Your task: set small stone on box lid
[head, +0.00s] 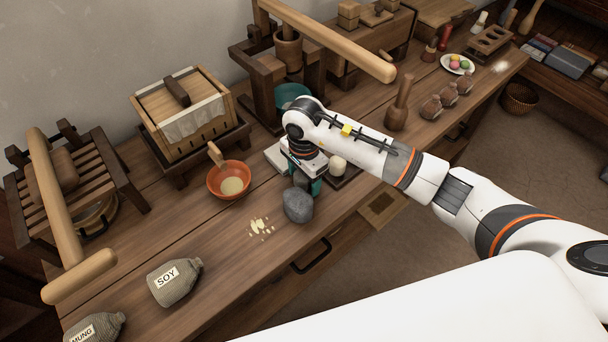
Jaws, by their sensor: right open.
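A small grey rounded stone (298,207) rests on the wooden bench near its front edge. My right gripper (308,186) points down just behind the stone, with its jaws open and teal fingertips partly showing. The stone hides part of the fingers, and I cannot tell whether they touch it. A slatted wooden box (196,138) stands at the back left on a dark base. Its wooden lid (155,101) has a dark bar handle (177,92) on top, and a pale cloth hangs out below the lid. My left gripper is not in view.
An orange bowl (229,180) with a wooden handle in it stands between box and stone. Pale crumbs (261,227) lie left of the stone. A SOY sack (174,282) lies front left. A small pale cylinder (337,165) stands right of my gripper. A long wooden beam (330,42) juts over the back.

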